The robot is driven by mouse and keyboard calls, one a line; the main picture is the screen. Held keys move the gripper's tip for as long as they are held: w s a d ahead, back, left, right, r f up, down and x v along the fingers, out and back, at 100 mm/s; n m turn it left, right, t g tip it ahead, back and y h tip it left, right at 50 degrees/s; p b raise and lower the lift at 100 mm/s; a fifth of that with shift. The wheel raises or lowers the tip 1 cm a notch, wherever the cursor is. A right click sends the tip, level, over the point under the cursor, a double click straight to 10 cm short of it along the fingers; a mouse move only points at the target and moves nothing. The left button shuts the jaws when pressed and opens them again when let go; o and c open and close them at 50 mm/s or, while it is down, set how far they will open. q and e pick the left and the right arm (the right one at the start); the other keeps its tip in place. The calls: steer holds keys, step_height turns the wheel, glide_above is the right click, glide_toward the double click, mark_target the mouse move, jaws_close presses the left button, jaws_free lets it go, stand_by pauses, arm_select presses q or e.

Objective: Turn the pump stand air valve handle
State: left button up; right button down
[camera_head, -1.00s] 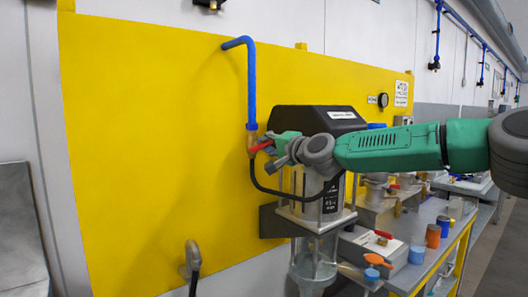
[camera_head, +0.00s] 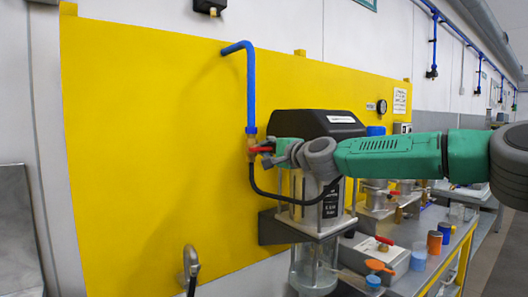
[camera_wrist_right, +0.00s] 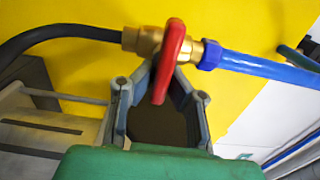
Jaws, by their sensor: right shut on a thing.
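The red valve handle (camera_head: 262,149) sits on a brass air valve (camera_head: 251,141) at the foot of the blue pipe (camera_head: 251,90), in front of the yellow panel. In the right wrist view the red handle (camera_wrist_right: 170,50) stands across the brass fitting (camera_wrist_right: 142,40). My right gripper (camera_head: 273,153) comes from the right and is at the handle. Its grey fingers, also in the wrist view (camera_wrist_right: 163,75), close in on both sides of the handle's lower end. The jaws are shut on it; the exact contact is partly hidden. My left gripper is in neither view.
The pump stand (camera_head: 315,210) with its dark head (camera_head: 315,122) stands just right of the valve, close behind my right arm. A black hose (camera_head: 275,196) runs below the valve. A bench with cups (camera_head: 434,241) is at lower right. The yellow panel (camera_head: 160,150) is clear to the left.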

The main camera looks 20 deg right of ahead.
steer(key=shift+a+f, duration=0.15)
steer(key=shift+f, duration=0.45)
steer(key=c, duration=1.6)
jaws_free()
steer(key=shift+s, duration=0.1)
steer(key=shift+d+r, duration=0.35)
steer(key=v, duration=1.2)
steer(key=shift+f, duration=0.1)
